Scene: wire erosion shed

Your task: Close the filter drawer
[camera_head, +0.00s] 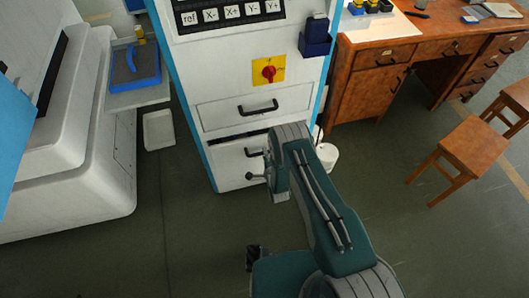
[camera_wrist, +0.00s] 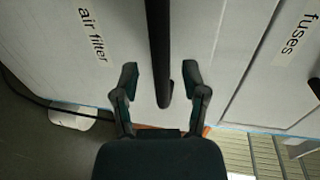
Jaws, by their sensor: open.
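The filter drawer (camera_head: 228,168) is the lower white drawer of the cabinet, with a dark gap along its top edge, so it stands slightly open. In the wrist view its front (camera_wrist: 118,40) carries an "air filter" label. Its black handle (camera_wrist: 158,45) runs between the two fingers of my gripper (camera_wrist: 161,77). The fingers are open, one on each side of the handle, with space showing on both sides. In the head view my gripper (camera_head: 259,166) is at the drawer front, partly hidden by my arm.
The closed-looking "fuses" drawer (camera_wrist: 262,85) is just above; it also shows in the head view (camera_head: 225,113). A red switch (camera_head: 268,73) is higher up. A white bucket (camera_head: 327,156) stands right of the cabinet, a white tray (camera_head: 158,130) left. Floor in front is clear.

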